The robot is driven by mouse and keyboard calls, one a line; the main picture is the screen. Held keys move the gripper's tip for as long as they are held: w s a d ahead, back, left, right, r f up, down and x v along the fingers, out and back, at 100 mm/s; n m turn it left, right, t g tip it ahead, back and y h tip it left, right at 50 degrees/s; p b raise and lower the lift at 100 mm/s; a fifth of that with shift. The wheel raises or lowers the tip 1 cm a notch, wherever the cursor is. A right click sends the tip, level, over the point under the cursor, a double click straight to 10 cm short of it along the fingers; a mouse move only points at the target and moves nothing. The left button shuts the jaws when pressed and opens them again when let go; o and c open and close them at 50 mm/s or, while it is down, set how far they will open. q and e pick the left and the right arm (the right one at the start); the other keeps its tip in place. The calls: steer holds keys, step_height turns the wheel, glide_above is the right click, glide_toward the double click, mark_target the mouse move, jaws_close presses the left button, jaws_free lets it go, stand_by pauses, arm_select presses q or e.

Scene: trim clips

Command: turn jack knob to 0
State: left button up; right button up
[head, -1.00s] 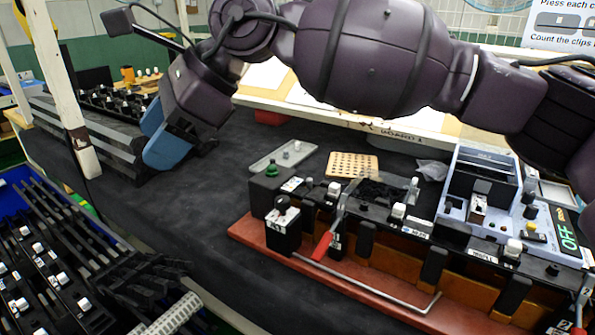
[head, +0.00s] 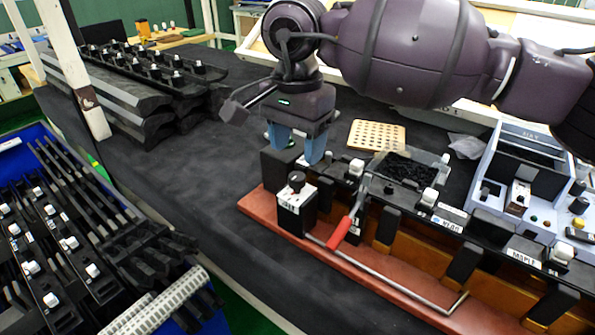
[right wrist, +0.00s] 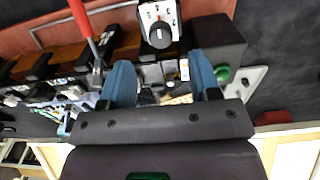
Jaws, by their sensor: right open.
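The jack knob (head: 296,180) is a small black round knob on top of a black box with a white labelled face, at the left end of the red fixture base (head: 258,205). My left gripper is not in view.
A red-handled lever (head: 340,233) stands just right of the knob box. A perforated wooden board (head: 377,135) lies behind the fixture. A blue bin (head: 30,150) with black trim strips is at left. The dark table (head: 190,170) is clear between them.

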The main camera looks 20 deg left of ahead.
mark_target(297, 176)
step_height(297, 176, down, 6)
stand_by(0.4)
steer(key=shift+c, duration=0.7)
steer(key=c, duration=0.8)
